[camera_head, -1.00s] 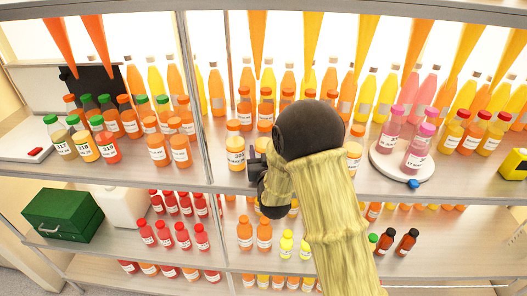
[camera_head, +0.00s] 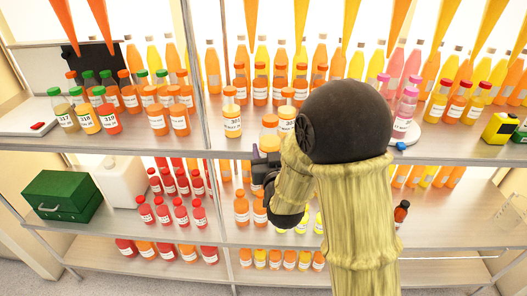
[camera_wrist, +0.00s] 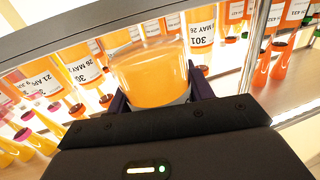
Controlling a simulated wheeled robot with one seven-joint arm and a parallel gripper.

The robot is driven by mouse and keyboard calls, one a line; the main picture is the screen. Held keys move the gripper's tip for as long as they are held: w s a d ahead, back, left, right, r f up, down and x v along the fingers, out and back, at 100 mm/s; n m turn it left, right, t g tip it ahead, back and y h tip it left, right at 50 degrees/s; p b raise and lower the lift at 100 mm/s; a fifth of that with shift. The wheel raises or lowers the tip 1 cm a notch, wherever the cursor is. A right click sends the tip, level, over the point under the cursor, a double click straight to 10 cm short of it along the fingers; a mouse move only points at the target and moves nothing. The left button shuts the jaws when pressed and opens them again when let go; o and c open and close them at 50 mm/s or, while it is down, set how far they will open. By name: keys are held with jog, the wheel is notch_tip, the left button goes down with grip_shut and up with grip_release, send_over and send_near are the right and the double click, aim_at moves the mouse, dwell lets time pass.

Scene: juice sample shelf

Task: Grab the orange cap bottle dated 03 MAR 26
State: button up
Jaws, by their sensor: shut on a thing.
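In the head view, an orange-capped bottle (camera_head: 269,134) of pale orange juice stands upright at the front edge of the middle shelf, held by my gripper (camera_head: 264,163). In the wrist view my gripper (camera_wrist: 156,88) is shut on this bottle (camera_wrist: 154,76), with a dark finger on each side. Its date does not show in either view. A similar orange-capped bottle (camera_head: 232,112) stands to its left; its label in the wrist view (camera_wrist: 200,30) reads 301 and 26 MAY, upside down. Another orange-capped bottle (camera_head: 287,117) is close on the right, partly hidden by my arm.
More orange bottles (camera_head: 260,84) stand behind. Bottles 317, 318 and 319 (camera_head: 84,115) are at the left. Pink-capped bottles (camera_head: 405,110) stand on a white round stand at the right. A metal post (camera_head: 200,85) divides the shelves. The lower shelf holds red bottles and a green box (camera_head: 62,195).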

jog(key=shift+s+d+r, duration=0.1)
jog(key=shift+s, duration=0.45)
jog(key=shift+w, duration=0.1)
